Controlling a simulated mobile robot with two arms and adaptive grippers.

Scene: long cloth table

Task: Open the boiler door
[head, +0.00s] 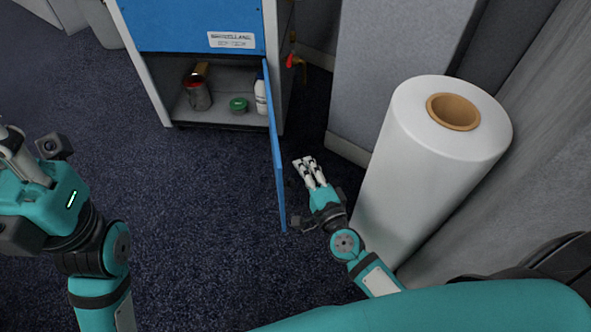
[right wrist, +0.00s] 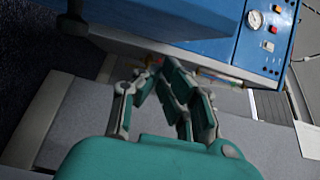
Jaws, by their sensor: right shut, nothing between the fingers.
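The boiler is a blue and grey cabinet (head: 190,25) at the top of the head view. Its blue door (head: 277,160) stands wide open, jutting out towards me from the right side of the opening. My right gripper (head: 304,161) is shut and empty, to the right of the door, with a small gap between them in the picture. In the right wrist view its fingers (right wrist: 165,66) point towards blue boiler panels with a gauge (right wrist: 255,20). My left gripper (head: 12,148) is at the left edge, far from the door and partly cut off; its jaw state is unclear.
Inside the opening are a red-grey can (head: 198,95), a green-lidded tub (head: 238,105) and a white bottle (head: 261,95). A large white roll (head: 415,175) stands close to the right of my right gripper. Dark carpet (head: 190,210) lies clear left of the door.

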